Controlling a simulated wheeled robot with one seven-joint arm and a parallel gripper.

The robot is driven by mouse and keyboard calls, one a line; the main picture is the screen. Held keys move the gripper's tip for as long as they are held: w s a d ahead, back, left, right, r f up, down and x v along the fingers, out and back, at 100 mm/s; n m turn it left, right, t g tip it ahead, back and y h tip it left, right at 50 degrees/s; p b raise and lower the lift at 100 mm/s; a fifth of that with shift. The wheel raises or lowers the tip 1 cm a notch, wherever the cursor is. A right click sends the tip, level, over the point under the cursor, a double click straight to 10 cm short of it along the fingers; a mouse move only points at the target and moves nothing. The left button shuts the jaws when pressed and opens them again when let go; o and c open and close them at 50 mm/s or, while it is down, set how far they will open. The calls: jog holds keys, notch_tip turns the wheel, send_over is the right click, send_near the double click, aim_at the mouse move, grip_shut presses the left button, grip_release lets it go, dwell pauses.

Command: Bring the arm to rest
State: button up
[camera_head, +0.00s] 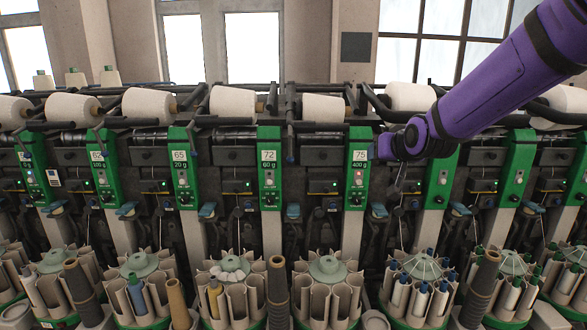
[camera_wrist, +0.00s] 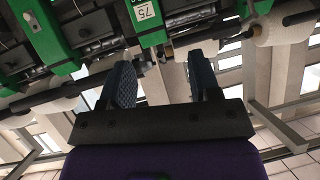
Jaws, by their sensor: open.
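My purple arm (camera_head: 490,80) reaches in from the upper right of the head view. Its end is in front of the winder's upper part, beside the green panel marked 75 (camera_head: 358,168). The fingers of my gripper are not clear in the head view. In the wrist view my gripper (camera_wrist: 162,82) shows two dark textured fingers, spread wide apart with nothing between them. The 75 panel also shows there (camera_wrist: 147,20), beyond the fingers and tilted in the picture. Whether the fingers touch the machine cannot be told.
A row of white yarn cones (camera_head: 233,102) lies along the top of the winder. Below stand several round magazines (camera_head: 328,270) with bobbins, and dark tubes (camera_head: 278,285) upright between them. Windows (camera_head: 252,48) and a wall are behind. Black cone-holder arms (camera_head: 372,98) jut out near my arm.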

jog(key=s+d+g, duration=0.2)
jog(key=s, duration=1)
jog(key=s+d+r+g+h, duration=0.1)
jog(key=s+d+g, duration=0.1)
jog(key=s, duration=1)
jog(key=s+d+g+h, duration=0.1)
jog(key=s+d+g, duration=0.2)
jog(key=s, duration=1)
jog(key=shift+d+r, duration=0.3)
jog(key=shift+d, duration=0.45)
jog(key=shift+c, duration=0.2)
